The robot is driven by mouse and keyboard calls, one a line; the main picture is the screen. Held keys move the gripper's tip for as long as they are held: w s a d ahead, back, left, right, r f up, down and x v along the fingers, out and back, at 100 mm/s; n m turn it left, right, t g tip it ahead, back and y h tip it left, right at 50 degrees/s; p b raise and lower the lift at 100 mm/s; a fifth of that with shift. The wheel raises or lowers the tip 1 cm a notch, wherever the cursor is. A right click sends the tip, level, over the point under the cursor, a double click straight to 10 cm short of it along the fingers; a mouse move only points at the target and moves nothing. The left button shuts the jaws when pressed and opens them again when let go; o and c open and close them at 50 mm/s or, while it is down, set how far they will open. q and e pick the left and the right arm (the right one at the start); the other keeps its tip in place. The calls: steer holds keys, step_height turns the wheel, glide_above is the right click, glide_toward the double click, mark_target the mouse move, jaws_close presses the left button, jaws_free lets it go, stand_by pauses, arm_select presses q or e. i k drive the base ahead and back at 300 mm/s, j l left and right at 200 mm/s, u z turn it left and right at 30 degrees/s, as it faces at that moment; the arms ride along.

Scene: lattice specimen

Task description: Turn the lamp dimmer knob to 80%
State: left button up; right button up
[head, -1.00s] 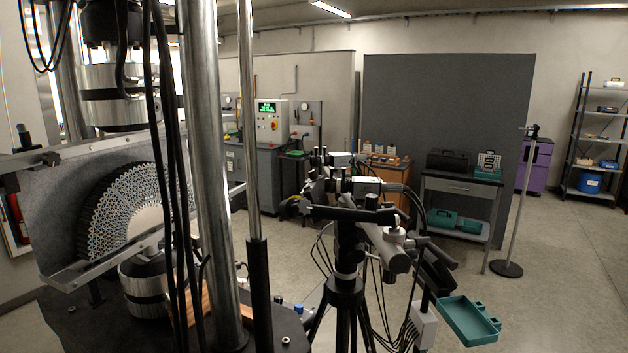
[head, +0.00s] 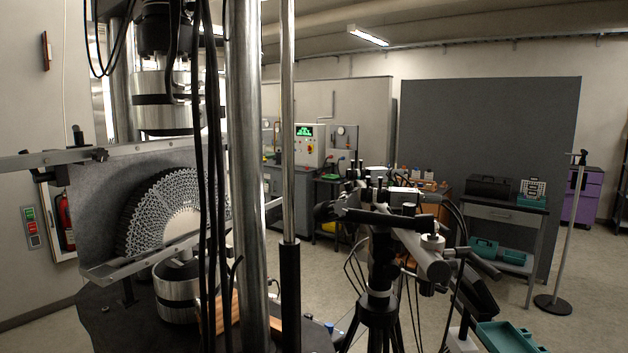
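I cannot make out a lamp dimmer knob in the head view. A white box (head: 462,341) sits low by the tripod at the bottom edge, partly cut off, and no knob or marking on it is readable. A black tripod (head: 379,285) carries a camera-like assembly (head: 400,222) with dark arms and cables. Neither of my grippers is in view.
A test machine with steel columns (head: 246,180) and a fan-shaped lattice specimen (head: 165,210) fills the left. A teal tray (head: 508,338) is at the bottom right. A thin stand (head: 570,240) stands by the grey partition (head: 490,130). Floor is open at right.

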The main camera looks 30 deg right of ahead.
mark_target(348, 186)
steer(key=l+u, duration=0.2)
steer(key=l, duration=0.25)
steer(key=l+u, duration=0.15)
steer(key=l, duration=0.25)
steer(key=k+l+u, duration=0.2)
steer(key=l, duration=0.25)
steer(key=l+u, duration=0.15)
steer(key=l, duration=0.25)
